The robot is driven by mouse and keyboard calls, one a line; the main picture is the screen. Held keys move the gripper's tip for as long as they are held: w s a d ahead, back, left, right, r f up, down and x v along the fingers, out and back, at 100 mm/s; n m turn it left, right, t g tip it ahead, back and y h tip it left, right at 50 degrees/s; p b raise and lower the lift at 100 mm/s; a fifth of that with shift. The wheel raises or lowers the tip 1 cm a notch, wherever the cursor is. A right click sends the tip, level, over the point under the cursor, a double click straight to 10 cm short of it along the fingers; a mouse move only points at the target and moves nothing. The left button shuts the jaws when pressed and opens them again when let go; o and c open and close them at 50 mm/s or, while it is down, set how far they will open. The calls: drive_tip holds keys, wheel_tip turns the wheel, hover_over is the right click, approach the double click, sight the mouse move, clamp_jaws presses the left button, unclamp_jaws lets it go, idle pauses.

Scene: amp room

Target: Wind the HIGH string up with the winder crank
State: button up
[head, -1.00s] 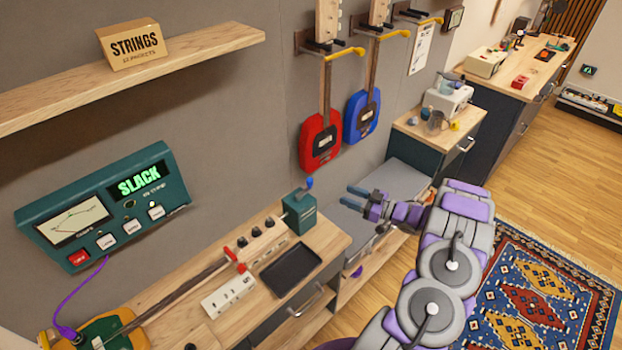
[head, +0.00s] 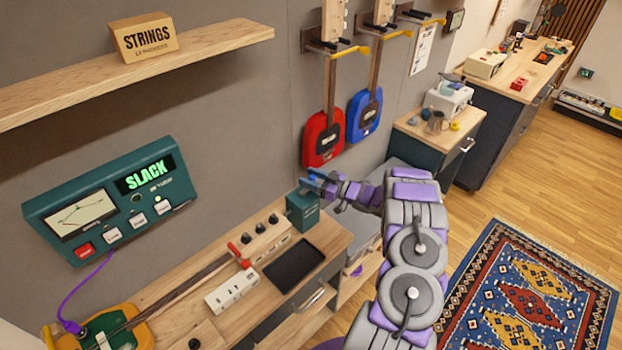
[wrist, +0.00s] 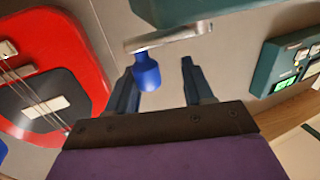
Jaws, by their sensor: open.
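The winder is a teal box (head: 303,210) at the back right end of the wooden bench; it also shows at the top of the wrist view (wrist: 180,8). Its crank is a metal arm (wrist: 170,38) with a blue knob (wrist: 146,72). My gripper (head: 308,184) is open at the winder. In the wrist view the gripper (wrist: 158,88) has the blue knob between its fingers, nearer the left one; contact cannot be told. The teal tuner (head: 112,200) on the wall reads SLACK. The stringed instrument (head: 110,330) lies at the bench's left, its neck running toward the pegs.
A black tray (head: 294,265) and a white switch block (head: 231,292) lie on the bench before the winder. A red guitar (head: 323,140) and a blue guitar (head: 364,115) hang on the wall behind. A shelf (head: 140,75) juts out above left.

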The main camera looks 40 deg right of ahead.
drive_tip(key=shift+d+f, duration=0.25)
drive_tip(key=shift+d, duration=0.55)
drive_tip(key=shift+d+f, duration=0.1)
drive_tip(key=shift+d, duration=0.15)
drive_tip(key=shift+c, duration=0.7)
drive_tip(key=shift+a, duration=0.7)
drive_tip(key=c, duration=0.6)
drive_tip(key=shift+d, duration=0.25)
clamp_jaws()
drive_tip(key=shift+a, duration=0.1)
drive_tip(key=o, duration=0.7)
unclamp_jaws()
drive_tip(key=shift+o, duration=0.2)
